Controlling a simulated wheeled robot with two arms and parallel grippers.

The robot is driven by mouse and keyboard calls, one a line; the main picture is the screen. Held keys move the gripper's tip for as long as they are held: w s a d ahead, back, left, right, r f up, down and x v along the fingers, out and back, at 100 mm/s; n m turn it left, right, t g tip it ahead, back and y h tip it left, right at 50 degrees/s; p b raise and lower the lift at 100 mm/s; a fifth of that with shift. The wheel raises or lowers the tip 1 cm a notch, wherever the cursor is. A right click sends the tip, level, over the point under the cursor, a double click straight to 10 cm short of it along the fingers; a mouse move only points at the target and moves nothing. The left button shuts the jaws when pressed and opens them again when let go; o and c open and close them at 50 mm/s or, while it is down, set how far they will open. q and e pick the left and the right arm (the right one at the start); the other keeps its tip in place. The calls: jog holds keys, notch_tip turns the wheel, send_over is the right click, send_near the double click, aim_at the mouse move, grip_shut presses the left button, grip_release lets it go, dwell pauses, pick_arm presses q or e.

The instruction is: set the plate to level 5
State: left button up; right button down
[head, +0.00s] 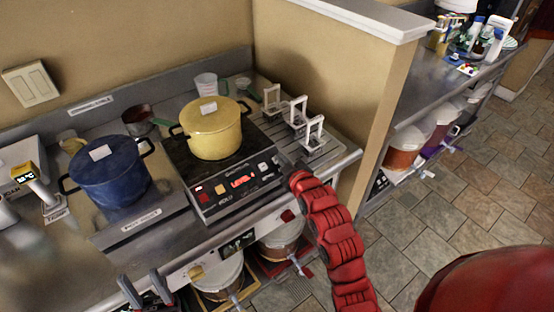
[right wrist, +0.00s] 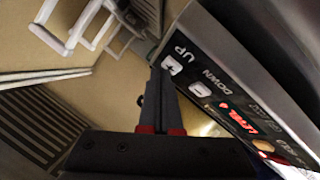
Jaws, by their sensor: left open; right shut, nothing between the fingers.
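The plate (head: 177,158) is a black cooktop on the counter with a yellow lidded pot (head: 215,133) on it. Its front panel has a red lit display (head: 242,181), which also shows in the right wrist view (right wrist: 236,120); its digit is too blurred to read surely. In that view the UP button (right wrist: 172,65) and DOWN button (right wrist: 200,90) are white squares. My right gripper (right wrist: 157,72) is shut and empty, its tips close beside the UP button; contact cannot be told. In the head view my red right arm reaches the panel's right end. My left gripper (head: 146,284) is open and empty at the counter's front.
A blue pot (head: 110,172) stands left of the plate. White-handled racks (head: 315,132) stand on the ribbed drainer to the right, beside a tan wall (head: 325,75). White buckets (head: 282,240) sit below the counter. Tiled floor is clear at the right.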

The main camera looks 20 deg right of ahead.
jog(key=shift+w+f+b, duration=0.15)
jog(key=shift+f+b, duration=0.1)
jog(key=shift+b, duration=0.05)
dwell(0.6)
jog(key=shift+s+d+r, duration=0.1)
jog(key=shift+s+r, duration=0.3)
jog(key=shift+r, duration=0.35)
jog(key=r, duration=0.1)
jog(key=s+r+p, duration=0.1)
jog(key=r, duration=0.1)
jog(key=s+r+p, duration=0.1)
jog(key=shift+s+d+r, duration=0.15)
jog(key=shift+d, duration=0.25)
